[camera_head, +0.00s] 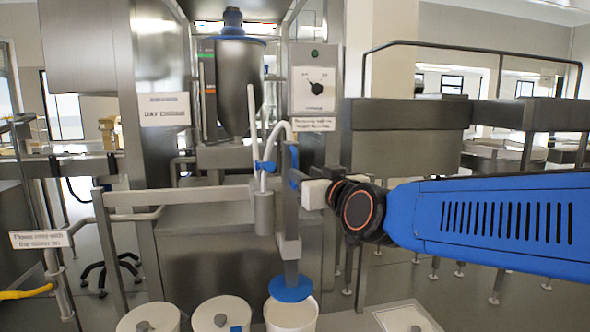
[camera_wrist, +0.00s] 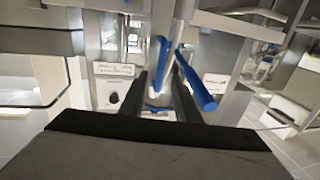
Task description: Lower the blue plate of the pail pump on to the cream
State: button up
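The pail pump's blue plate (camera_head: 291,289) is at the foot of a grey upright post (camera_head: 290,250), at the mouth of a white pail (camera_head: 290,316). The cream inside is hidden, so I cannot tell whether the plate touches it. My gripper (camera_head: 300,186) is beside the upper part of the post, near blue handle parts. In the wrist view, the dark fingers (camera_wrist: 161,78) stand apart. One blue bar (camera_wrist: 161,62) shows between them, with clear space around it. Another blue bar (camera_wrist: 195,84) slants past the right finger. I see no firm hold.
Two lidded white pails (camera_head: 149,318) (camera_head: 221,316) stand left of the open one. A horizontal grey rail (camera_head: 180,195) runs left of the pump. A control panel (camera_head: 314,88) with a dial is behind. A pale lidded container (camera_head: 407,319) is at the lower right.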

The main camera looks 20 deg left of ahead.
jog(key=x, duration=0.7)
jog(key=shift+w, duration=0.1)
jog(key=shift+f, duration=0.1)
grip_shut()
